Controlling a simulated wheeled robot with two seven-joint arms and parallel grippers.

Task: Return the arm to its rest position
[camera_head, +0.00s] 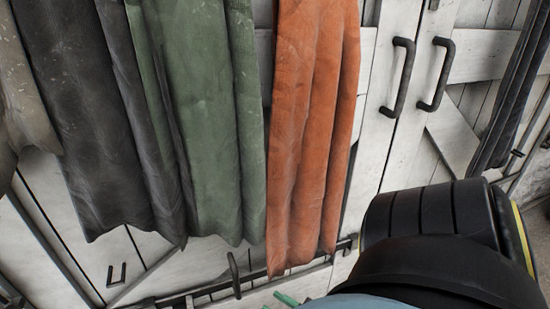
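A large black ribbed rounded part, which looks like part of my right arm (440,240), fills the lower right close to the camera. It has a thin yellow edge on its right side, and a pale blue surface shows below it. No fingers of my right gripper can be made out, so its opening cannot be told. My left gripper and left arm are not in view. No plaster spheres are in view.
Grey, green (210,120) and orange (310,130) cloths hang in front of white plank doors (375,140) with black handles (400,78). A dark metal bar (210,290) runs low. A dark cloth (515,85) hangs at the far right.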

